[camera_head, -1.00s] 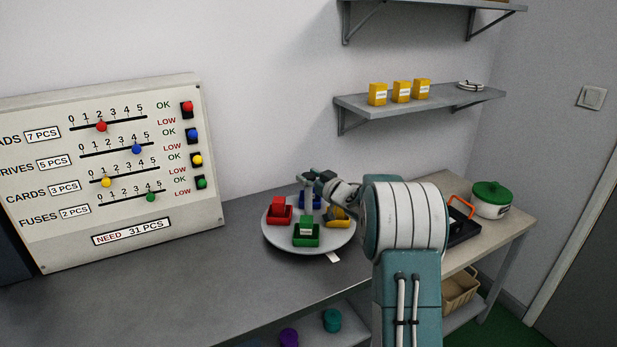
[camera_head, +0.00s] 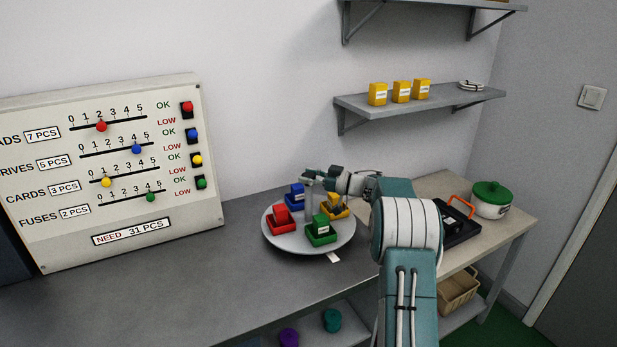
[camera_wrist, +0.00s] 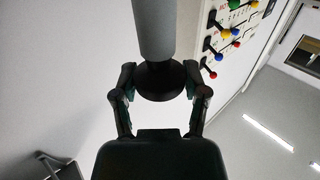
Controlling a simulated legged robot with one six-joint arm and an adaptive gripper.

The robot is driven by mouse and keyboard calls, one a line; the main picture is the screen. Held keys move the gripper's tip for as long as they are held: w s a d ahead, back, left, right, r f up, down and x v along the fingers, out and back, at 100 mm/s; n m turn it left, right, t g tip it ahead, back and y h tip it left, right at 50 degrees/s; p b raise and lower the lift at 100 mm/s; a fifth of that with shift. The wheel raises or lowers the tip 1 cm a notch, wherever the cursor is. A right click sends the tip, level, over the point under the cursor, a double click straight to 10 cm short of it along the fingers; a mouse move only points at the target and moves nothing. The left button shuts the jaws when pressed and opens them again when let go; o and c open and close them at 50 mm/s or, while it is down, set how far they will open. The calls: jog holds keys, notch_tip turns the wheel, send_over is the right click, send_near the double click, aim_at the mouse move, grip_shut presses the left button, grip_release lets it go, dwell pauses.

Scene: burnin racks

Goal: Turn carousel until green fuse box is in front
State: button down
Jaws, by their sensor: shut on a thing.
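The round grey carousel (camera_head: 290,243) stands on the bench and carries four coloured boxes. The green fuse box (camera_head: 321,233) is at its front, slightly right of centre, close to a white tag (camera_head: 333,257) on the bench at the rim. The red box (camera_head: 281,221) is at left, the blue box (camera_head: 294,194) at back left, and the yellow box (camera_head: 336,208) at right. My gripper (camera_head: 313,178) is above the carousel's middle, shut on a grey upright post.
A slider board (camera_head: 110,170) stands at left on the bench. At right are a black tray (camera_head: 462,232) with an orange handle and a pot with a green lid (camera_head: 491,192). A shelf (camera_head: 420,103) with yellow boxes hangs above. The bench front left is clear.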

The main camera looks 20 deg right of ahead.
jog(key=shift+n+g+y, duration=0.5)
jog(key=shift+g+y, duration=0.1)
jog(key=shift+c, duration=0.6)
grip_release()
jog(key=shift+w, duration=0.15)
jog(key=shift+d, duration=0.1)
jog(key=v, duration=1.2)
jog(key=shift+f, duration=0.1)
